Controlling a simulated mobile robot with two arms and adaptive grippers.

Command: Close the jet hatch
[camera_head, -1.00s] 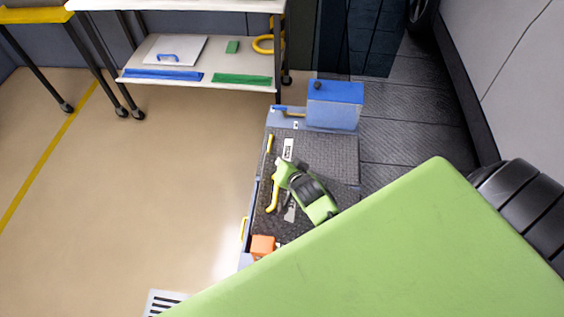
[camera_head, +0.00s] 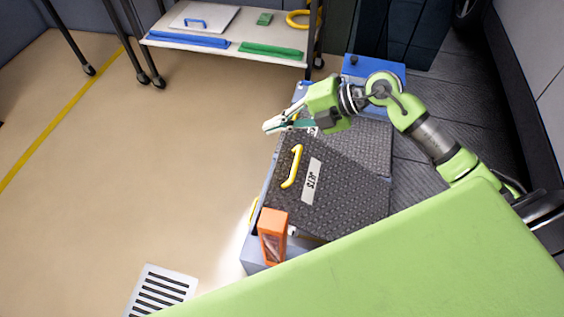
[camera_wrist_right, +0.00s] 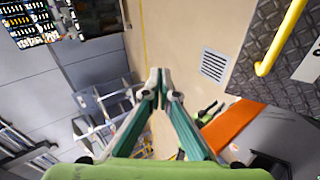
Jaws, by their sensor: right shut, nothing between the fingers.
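The jet hatch (camera_head: 350,190) is a dark textured plate with a white JETS label (camera_head: 312,181) and a yellow handle (camera_head: 292,166). It lies over the grey-blue cabinet; I cannot tell whether it sits fully flush. Part of it shows at the upper right of the right wrist view (camera_wrist_right: 252,72), with the handle (camera_wrist_right: 282,38). My right gripper (camera_head: 267,127) is shut and empty, beyond the handle at the hatch's far left corner and apart from it. Its fingertips meet in the right wrist view (camera_wrist_right: 158,75). My left gripper is out of view.
An orange box (camera_head: 272,225) stands at the cabinet's near left corner. A blue box (camera_head: 372,70) is behind my right arm. A shelf cart (camera_head: 225,46) stands at the back. The floor at left is clear, with a grate (camera_head: 162,289).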

